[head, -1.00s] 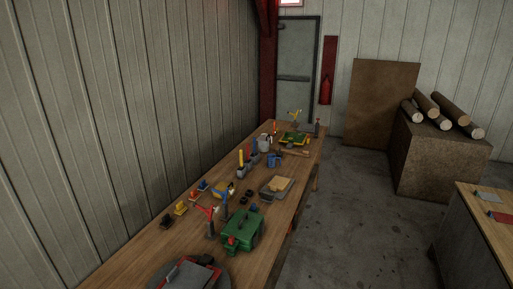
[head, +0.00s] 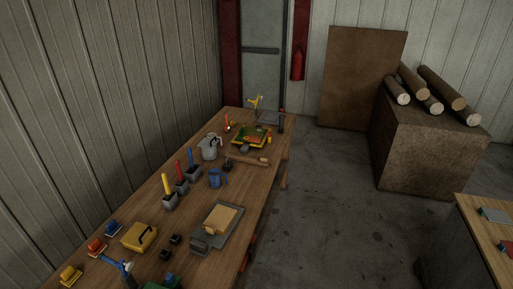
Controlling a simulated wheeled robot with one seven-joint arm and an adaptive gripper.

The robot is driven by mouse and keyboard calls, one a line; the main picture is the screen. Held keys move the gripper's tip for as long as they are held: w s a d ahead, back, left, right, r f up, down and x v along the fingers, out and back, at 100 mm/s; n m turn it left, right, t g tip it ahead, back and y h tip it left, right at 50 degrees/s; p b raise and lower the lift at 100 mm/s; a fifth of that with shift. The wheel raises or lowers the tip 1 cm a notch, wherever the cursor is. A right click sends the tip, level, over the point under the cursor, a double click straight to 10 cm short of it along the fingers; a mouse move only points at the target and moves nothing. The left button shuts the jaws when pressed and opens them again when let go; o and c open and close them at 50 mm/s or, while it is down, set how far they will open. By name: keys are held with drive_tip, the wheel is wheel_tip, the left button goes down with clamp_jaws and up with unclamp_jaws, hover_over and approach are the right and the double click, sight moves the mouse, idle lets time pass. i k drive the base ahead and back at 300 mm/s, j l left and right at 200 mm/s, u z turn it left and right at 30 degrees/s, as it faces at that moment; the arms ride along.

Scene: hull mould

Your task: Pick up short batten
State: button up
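I cannot pick out a short batten for certain; the objects on the long wooden bench (head: 150,205) are small in the head view. A slim tan wooden piece (head: 247,160) lies across the middle of the bench, and it may be a tool handle. A tan block (head: 222,218) lies on a grey tray (head: 207,241) near the bench's right edge. My gripper is not in view.
Cups with coloured handles (head: 170,200), a grey jug (head: 209,147), a blue mug (head: 217,178) and a yellow box (head: 139,236) crowd the bench. Logs (head: 438,88) lie on a brown block (head: 425,150). Another bench (head: 490,235) stands at right. The concrete floor (head: 325,215) between is clear.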

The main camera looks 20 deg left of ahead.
sight(262, 161)
drive_tip(key=i+z, duration=0.15)
drive_tip(key=i, duration=0.3)
drive_tip(key=i+j+z, duration=0.2)
drive_tip(key=i, duration=0.2)
drive_tip(key=i+j+z, duration=0.15)
drive_tip(key=i, duration=0.3)
drive_tip(key=i+j+z, duration=0.15)
drive_tip(key=i, duration=0.25)
drive_tip(key=i+j+u, duration=0.1)
drive_tip(key=j, duration=0.3)
drive_tip(key=i+j+u, duration=0.15)
drive_tip(key=i+j, duration=0.2)
drive_tip(key=i+j+u, duration=0.1)
drive_tip(key=i+j, duration=0.15)
drive_tip(key=j, duration=0.15)
drive_tip(key=i+j+u, duration=0.1)
drive_tip(key=j, duration=0.25)
